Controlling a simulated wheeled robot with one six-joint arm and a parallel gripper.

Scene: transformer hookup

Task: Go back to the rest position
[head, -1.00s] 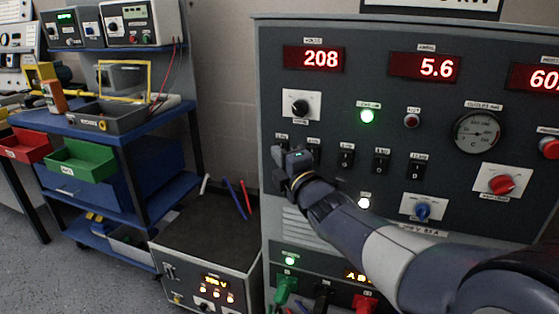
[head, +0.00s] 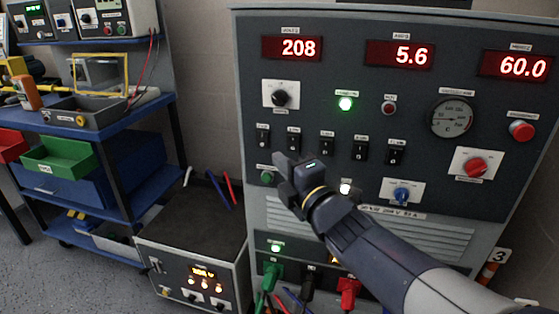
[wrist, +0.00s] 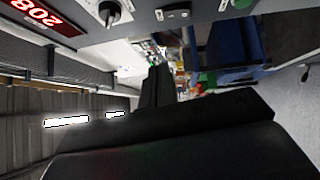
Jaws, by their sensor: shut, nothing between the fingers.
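My gripper (head: 284,172) is shut and empty. In the head view it hangs in front of the grey control panel (head: 420,70), below the row of black rocker switches (head: 327,144), near a round green button (head: 267,177). I cannot tell the gap to the panel. In the wrist view the dark fingers (wrist: 156,88) are together, and part of the panel (wrist: 200,12) with its red 208 display (wrist: 42,14) shows sideways at the top.
A bench power unit (head: 195,245) stands on the floor left of the panel. A blue shelf cart (head: 110,130) with a green bin (head: 62,155) is farther left. Coloured plugs, including a red one (head: 348,290), sit in the panel's lower part.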

